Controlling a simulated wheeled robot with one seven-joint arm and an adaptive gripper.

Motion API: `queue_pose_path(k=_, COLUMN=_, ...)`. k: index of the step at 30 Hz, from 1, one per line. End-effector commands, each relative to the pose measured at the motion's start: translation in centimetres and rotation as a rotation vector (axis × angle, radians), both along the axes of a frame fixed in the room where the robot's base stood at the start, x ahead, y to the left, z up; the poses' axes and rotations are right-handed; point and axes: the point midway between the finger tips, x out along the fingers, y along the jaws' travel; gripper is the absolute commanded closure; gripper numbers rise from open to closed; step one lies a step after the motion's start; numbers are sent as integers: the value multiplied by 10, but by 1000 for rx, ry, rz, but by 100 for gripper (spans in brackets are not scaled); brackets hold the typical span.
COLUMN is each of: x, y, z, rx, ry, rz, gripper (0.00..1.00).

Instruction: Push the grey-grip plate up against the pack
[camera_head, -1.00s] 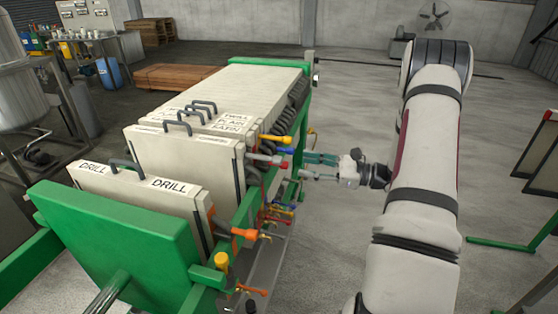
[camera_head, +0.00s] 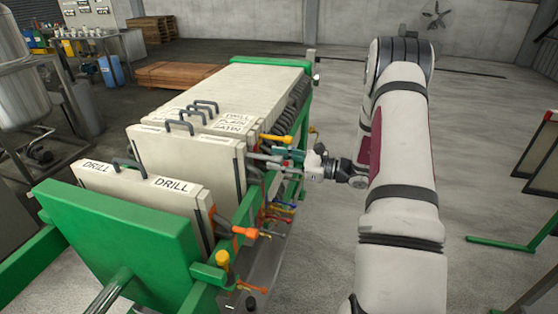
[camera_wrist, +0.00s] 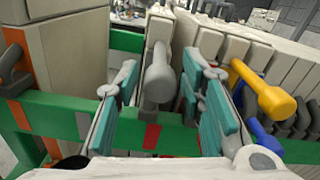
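The grey grip (camera_wrist: 160,75) sits between my gripper's teal finger pads (camera_wrist: 165,100) in the wrist view. My gripper (camera_head: 288,158) is open, with a finger on each side of the grip. I cannot tell whether either finger touches it. In the head view the grip (camera_head: 262,158) projects right from the side of the stack. The cream plate (camera_head: 190,165) facing the camera there seems to be its plate, upright on the green frame. The pack of cream plates (camera_head: 270,80) stands behind it. The width of any gap between them is unclear.
A plate marked DRILL (camera_head: 140,190) leans nearer the camera, behind the green end plate (camera_head: 120,240). A yellow grip (camera_wrist: 262,92) is close right of my fingers. The green rail (camera_wrist: 70,115) runs across below them. The floor right of the frame is open.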

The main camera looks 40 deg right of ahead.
Motion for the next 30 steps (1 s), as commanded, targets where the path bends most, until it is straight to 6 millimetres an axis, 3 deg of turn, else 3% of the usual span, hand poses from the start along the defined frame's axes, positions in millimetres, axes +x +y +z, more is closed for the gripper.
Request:
queue_pose_path(k=1, x=0, y=0, z=0, rx=0, ry=0, rz=0, gripper=82)
queue_pose_path(k=3, x=0, y=0, z=0, rx=0, ry=0, rz=0, gripper=98)
queue_pose_path(k=4, x=0, y=0, z=0, rx=0, ry=0, rz=0, gripper=100)
queue_pose_path(k=13, x=2, y=-3, z=0, rx=-2, ry=-3, rz=-1, gripper=100)
queue_pose_path(k=24, x=21, y=-26, z=-1, rx=-3, ry=-4, rz=-4, gripper=100)
queue_pose_path(k=30, x=22, y=-29, z=1, rx=-2, ry=-3, rz=-6, gripper=100)
